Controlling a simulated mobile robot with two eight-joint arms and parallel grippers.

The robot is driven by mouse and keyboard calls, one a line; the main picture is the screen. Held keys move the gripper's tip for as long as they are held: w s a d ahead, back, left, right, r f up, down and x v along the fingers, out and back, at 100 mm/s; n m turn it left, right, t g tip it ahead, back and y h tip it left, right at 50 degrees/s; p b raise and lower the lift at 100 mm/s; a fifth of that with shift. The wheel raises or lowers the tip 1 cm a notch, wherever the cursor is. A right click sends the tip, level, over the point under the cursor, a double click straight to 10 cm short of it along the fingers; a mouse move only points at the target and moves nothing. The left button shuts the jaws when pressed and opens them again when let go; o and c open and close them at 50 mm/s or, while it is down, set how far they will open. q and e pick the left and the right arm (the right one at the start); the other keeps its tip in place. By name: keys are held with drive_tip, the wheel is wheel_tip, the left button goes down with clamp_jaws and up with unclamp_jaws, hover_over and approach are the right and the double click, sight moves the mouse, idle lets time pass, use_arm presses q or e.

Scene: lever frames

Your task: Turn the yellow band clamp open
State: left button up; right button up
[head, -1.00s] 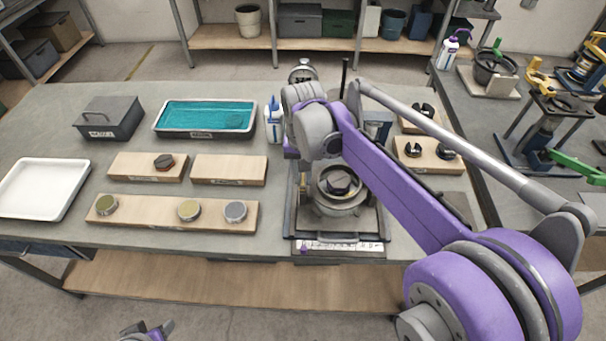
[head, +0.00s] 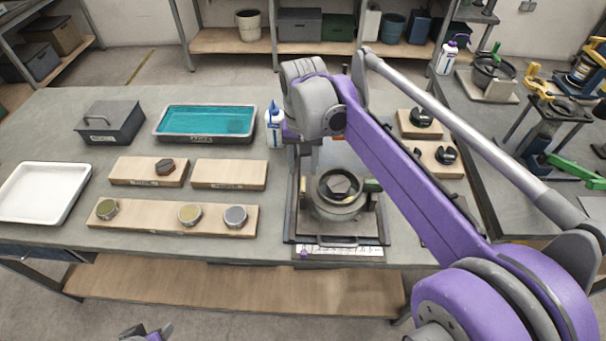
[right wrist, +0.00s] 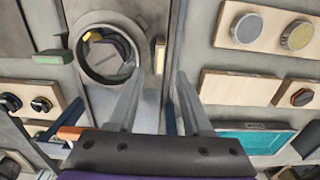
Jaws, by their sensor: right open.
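A round metal housing (head: 337,194) with a dark hexagonal piece inside stands on a base plate at the front middle of the bench; it also shows in the right wrist view (right wrist: 106,76). A small yellow block (right wrist: 160,58) sits on one side of the housing and a green block (right wrist: 50,57) on the other. I cannot tell which part is the band clamp itself. My right gripper (right wrist: 160,78) is open and empty, its fingertips apart near the yellow block. In the head view my wrist and arm hide part of it. Only a sliver of my left arm's end (head: 147,333) shows.
Left are a white tray (head: 42,192), wooden boards with discs (head: 172,216), a teal-filled tray (head: 205,138) and a grey box (head: 108,120). A glue bottle (head: 274,128) stands close to my wrist. Boards with black parts (head: 436,158) lie right. A side bench holds yellow- and green-handled tools.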

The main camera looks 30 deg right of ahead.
sight(303, 183)
use_arm(q)
drive_tip(key=shift+w+r, duration=0.1)
drive_tip(key=shift+r, duration=0.15)
use_arm(e)
drive_tip(key=shift+r, duration=2.4)
drive_tip(key=shift+f, duration=0.1)
